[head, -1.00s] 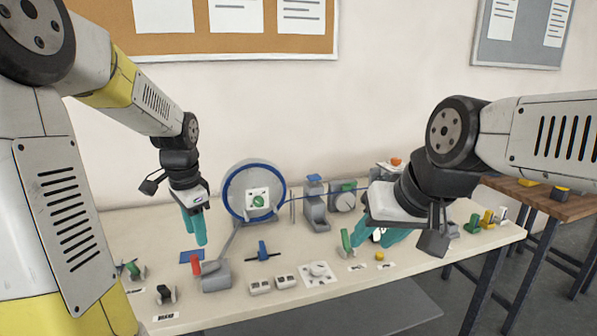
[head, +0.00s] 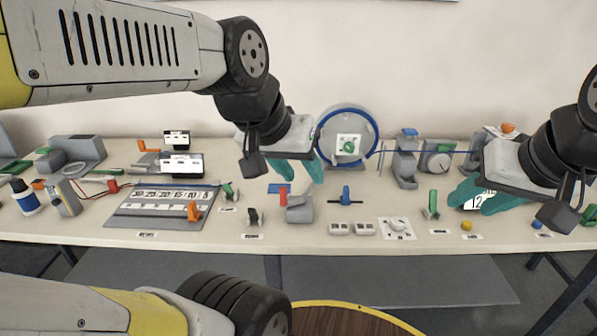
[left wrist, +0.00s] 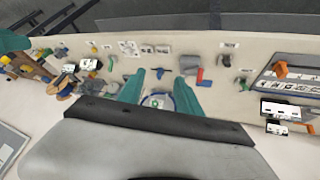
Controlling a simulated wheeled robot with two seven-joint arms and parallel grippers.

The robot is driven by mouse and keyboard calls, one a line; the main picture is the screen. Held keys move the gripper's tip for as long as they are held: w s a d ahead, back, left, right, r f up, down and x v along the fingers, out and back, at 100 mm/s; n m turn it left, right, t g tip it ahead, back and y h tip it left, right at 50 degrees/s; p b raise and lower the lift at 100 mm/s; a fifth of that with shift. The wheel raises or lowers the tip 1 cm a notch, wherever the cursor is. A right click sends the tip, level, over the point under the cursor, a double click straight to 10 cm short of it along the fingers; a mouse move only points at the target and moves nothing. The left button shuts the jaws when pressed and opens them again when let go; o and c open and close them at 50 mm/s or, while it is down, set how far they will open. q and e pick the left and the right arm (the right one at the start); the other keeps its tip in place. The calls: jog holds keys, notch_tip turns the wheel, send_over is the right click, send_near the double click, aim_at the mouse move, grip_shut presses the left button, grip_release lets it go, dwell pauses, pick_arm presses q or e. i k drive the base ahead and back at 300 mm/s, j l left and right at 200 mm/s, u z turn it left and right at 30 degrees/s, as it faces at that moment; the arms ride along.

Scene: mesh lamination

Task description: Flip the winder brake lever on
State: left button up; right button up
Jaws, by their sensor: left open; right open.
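A small black lever (head: 253,215) stands on the table's front part, with a printed label in front of it that is too small to read. Beside it on the right is a grey block (head: 300,208) with a red handle (head: 283,196). The blue-rimmed wheel (head: 376,132) stands behind. My left gripper (head: 298,181) is open and empty above the table, left of the wheel and behind the grey block. In the left wrist view its teal fingers (left wrist: 160,82) are spread apart, and the black lever (left wrist: 226,60) lies beyond them. My right gripper (head: 474,204) is open at the right.
A blue-handled lever (head: 346,194) stands right of the grey block. White switches (head: 352,229), a dial plate (head: 397,228) and a green lever (head: 432,205) follow rightwards. A grey number board (head: 155,218) with an orange lever lies left. Grey machines stand along the back.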

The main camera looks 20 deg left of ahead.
aim_at(252, 213)
jog(key=k+l, duration=0.45)
jog(key=k+l+u, duration=0.1)
jog(key=k+l, duration=0.35)
jog(key=k, duration=0.15)
